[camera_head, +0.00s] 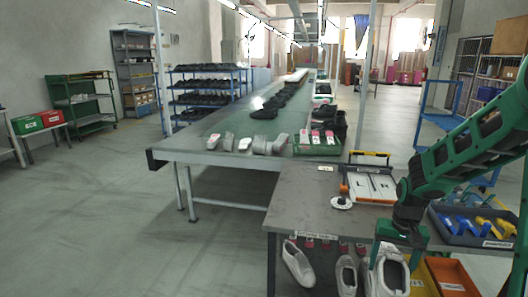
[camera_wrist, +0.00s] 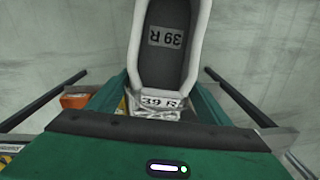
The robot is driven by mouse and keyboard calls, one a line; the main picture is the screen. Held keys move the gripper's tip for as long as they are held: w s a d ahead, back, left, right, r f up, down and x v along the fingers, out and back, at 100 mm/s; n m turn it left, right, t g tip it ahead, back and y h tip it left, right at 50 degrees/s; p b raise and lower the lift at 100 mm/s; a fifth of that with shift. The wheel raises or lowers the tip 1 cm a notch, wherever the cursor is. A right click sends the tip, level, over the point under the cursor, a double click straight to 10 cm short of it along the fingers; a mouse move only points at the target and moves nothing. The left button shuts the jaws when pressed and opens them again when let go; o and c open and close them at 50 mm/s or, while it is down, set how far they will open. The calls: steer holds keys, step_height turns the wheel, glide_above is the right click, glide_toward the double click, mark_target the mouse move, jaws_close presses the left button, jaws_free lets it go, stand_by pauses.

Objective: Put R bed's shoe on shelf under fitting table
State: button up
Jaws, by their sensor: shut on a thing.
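My gripper (camera_head: 398,240) is at the right front of the grey fitting table (camera_head: 300,190), pointing down. It is shut on a white shoe (camera_head: 388,274), which hangs below it. In the wrist view the same shoe (camera_wrist: 170,45) sits between my fingers, with a dark insole and "39 R" labels on the insole and heel. Two other pale shoes, one at the left (camera_head: 297,264) and one in the middle (camera_head: 346,275), show below the table's front edge. The shelf surface under the table cannot be made out clearly. An empty shoe bed cannot be made out.
A tray with white pieces (camera_head: 370,184) and an orange-handled tool (camera_head: 343,190) are on the tabletop. A dark tray (camera_head: 470,228) of blue and yellow items stands at the right, above an orange bin (camera_head: 452,275). A long conveyor (camera_head: 210,150) with shoes runs behind.

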steer(key=w+a+f+n, duration=0.4)
steer(key=w+a+f, duration=0.1)
steer(key=a+f, duration=0.4)
steer(key=shift+w+n, duration=0.3)
steer(key=shift+w, duration=0.1)
steer(key=shift+d, duration=0.1)
stand_by(0.9)
